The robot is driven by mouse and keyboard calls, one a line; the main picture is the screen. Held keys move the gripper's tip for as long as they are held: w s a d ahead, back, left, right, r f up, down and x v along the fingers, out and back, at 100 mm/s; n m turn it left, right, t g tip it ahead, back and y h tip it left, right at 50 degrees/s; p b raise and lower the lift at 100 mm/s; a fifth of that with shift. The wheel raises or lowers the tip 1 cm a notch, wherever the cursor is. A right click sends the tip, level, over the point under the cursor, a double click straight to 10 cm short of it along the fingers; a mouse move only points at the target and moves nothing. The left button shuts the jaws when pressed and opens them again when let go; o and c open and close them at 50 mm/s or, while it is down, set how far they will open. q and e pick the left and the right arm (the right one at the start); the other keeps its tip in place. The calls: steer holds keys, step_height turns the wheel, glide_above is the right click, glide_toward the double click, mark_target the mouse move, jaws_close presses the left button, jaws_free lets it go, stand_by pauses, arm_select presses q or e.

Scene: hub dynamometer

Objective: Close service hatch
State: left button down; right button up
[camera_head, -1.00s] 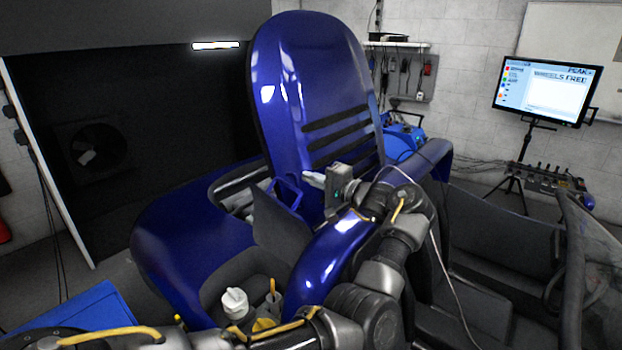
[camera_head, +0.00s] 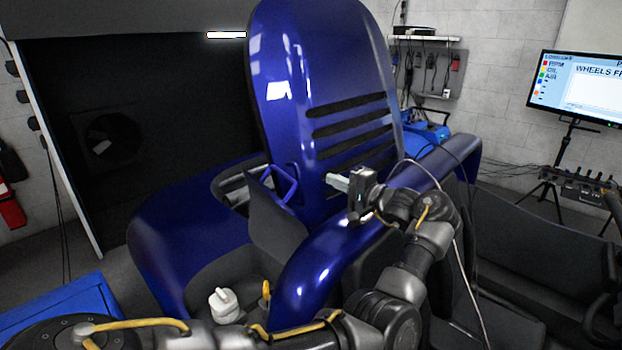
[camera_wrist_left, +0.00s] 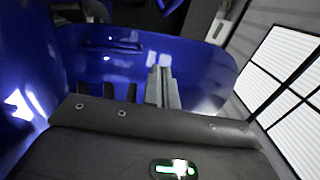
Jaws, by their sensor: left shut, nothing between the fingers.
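The service hatch (camera_head: 325,75), a tall glossy blue panel with several dark slots, stands raised and nearly upright above the blue car body. The panel also fills much of the left wrist view (camera_wrist_left: 195,65). My left gripper (camera_head: 336,181) is in front of the hatch's lower part, below the slots. Its fingers (camera_wrist_left: 163,88) are closed together and empty, pointing at the blue panel. I cannot tell whether they touch it. My right gripper is not in view.
The blue fender (camera_head: 325,250) curves close under my left arm. A white-capped reservoir (camera_head: 222,304) sits in the bay in front. A monitor (camera_head: 590,85) on a stand is at right. A blue box (camera_head: 65,308) is at lower left.

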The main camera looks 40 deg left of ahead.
arm_select(q)
steer(key=s+a+p, duration=0.3)
steer(key=a+p, duration=0.3)
steer(key=a, duration=0.5)
steer(key=shift+s, duration=0.2)
